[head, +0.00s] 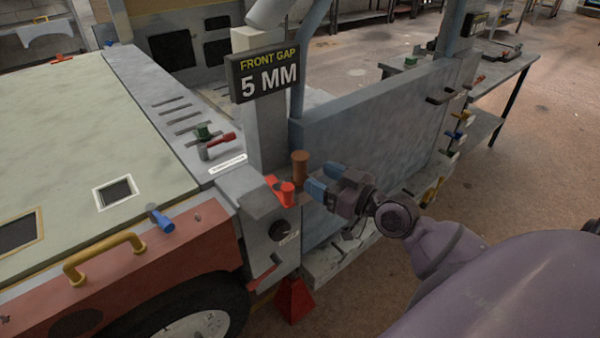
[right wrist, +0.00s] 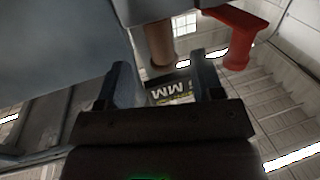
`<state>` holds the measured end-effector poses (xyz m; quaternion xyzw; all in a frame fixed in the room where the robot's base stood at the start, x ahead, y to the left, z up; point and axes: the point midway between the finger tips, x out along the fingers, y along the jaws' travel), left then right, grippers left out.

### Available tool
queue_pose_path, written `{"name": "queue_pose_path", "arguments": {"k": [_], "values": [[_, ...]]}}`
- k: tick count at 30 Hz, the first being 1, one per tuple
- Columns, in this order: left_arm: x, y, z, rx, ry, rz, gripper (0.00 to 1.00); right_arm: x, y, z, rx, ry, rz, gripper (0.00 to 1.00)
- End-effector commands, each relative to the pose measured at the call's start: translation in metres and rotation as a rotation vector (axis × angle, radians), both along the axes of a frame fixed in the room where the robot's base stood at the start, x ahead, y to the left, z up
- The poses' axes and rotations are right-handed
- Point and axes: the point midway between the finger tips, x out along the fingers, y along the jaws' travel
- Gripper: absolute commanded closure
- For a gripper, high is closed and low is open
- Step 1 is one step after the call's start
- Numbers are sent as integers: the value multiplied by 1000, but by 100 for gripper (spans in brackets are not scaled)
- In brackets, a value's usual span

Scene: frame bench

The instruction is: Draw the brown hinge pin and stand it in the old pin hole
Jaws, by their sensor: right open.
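The brown hinge pin (head: 300,167) stands upright by the post's hinge bracket, next to a red piece (head: 283,192). In the right wrist view the brown pin (right wrist: 159,45) shows above and between the fingers, with a red part (right wrist: 240,38) to its right. My right gripper (head: 324,180) is just right of the pin; its blue fingertips are open and empty. It also shows in the right wrist view (right wrist: 163,85). The pin's lower end is hidden. A dark round spot (head: 279,230) with a small label is on the block below; I cannot tell whether it is the old pin hole.
A sign (head: 268,75) reading "FRONT GAP 5 MM" hangs on the post. A blue-grey panel (head: 375,110) stands behind the right gripper. A green-topped clamp with a red handle (head: 215,140) is on the grey ledge. A red cone-like stand (head: 294,300) is below.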

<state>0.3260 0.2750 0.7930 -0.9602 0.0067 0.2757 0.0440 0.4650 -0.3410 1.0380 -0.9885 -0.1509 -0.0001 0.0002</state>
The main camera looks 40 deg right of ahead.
Motion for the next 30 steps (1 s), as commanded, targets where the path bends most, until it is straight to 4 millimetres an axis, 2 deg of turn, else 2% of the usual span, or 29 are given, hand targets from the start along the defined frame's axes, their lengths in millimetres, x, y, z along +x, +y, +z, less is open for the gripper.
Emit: {"name": "queue_pose_path", "arguments": {"k": [8, 14, 18, 28, 30], "values": [[0, 1, 5, 2, -1, 0, 47, 15, 5, 2, 0, -1, 0, 39], [-1, 2, 14, 4, -1, 1, 47, 39, 13, 9, 3, -3, 0, 39], [-3, 3, 15, 4, 1, 1, 47, 53, 17, 7, 1, 0, 0, 39], [-2, 3, 15, 5, 1, 2, 47, 59, 19, 5, -2, 2, 0, 39], [-2, 3, 15, 4, 0, 1, 47, 59, 19, 5, -1, 1, 0, 48]]}}
